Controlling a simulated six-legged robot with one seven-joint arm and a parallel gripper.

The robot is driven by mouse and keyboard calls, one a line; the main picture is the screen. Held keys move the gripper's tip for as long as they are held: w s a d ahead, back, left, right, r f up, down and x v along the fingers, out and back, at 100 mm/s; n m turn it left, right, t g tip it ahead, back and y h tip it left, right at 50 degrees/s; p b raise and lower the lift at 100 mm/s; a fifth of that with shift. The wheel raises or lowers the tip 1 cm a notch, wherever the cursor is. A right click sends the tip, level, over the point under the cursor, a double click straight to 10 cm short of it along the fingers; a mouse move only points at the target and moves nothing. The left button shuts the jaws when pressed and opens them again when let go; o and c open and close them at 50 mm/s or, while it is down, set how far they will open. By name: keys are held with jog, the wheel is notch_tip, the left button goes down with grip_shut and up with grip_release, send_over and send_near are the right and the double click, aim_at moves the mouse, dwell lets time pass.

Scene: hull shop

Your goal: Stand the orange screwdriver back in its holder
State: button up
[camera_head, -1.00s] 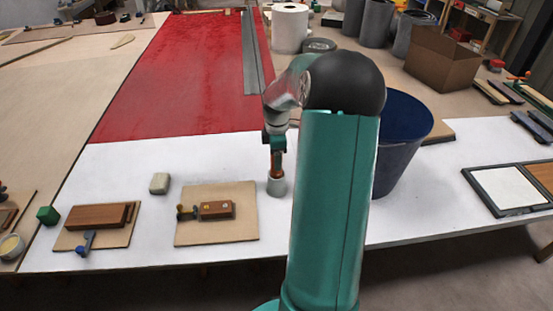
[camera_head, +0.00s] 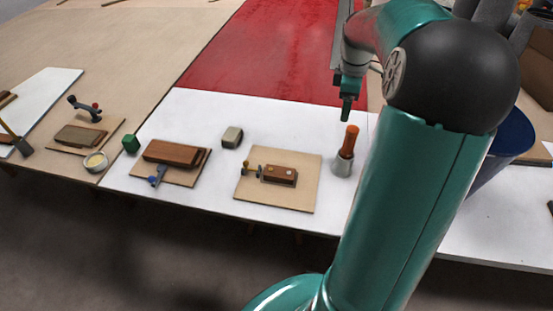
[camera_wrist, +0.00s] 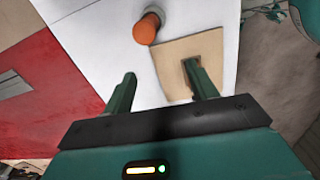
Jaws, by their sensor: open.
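The orange screwdriver (camera_head: 349,141) stands upright, handle up, in its small grey holder (camera_head: 342,166) on the white table. In the wrist view the round end of its orange handle (camera_wrist: 146,29) shows beyond my fingers, and the holder is mostly hidden below it. My gripper (camera_head: 346,108) is above the screwdriver and apart from it. In the wrist view my gripper (camera_wrist: 163,85) has its two green fingers spread wide with nothing between them.
A board with a brown block (camera_head: 279,175) lies left of the holder, with a grey block (camera_head: 232,137) behind it. Another board holds a wooden block (camera_head: 172,153). A dark blue bin (camera_head: 507,140) stands at the right. A red sheet (camera_head: 270,50) covers the table behind.

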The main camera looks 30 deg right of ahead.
jog(key=s+a+r+m+t+h, duration=0.1)
jog(key=s+a+r+m, duration=0.15)
jog(key=a, duration=0.75)
jog(key=s+a+r+m+t, duration=0.15)
jog(key=a+r, duration=0.25)
jog(key=a, duration=0.6)
jog(key=s+a+m+t+y, duration=0.1)
jog(key=s+a+m+t, duration=0.2)
jog(key=s+a, duration=0.7)
jog(key=shift+s+a+f+m+y, duration=0.35)
jog(key=shift+a+f+m, duration=0.1)
jog(key=shift+a+m, duration=0.6)
jog(key=shift+d, duration=0.2)
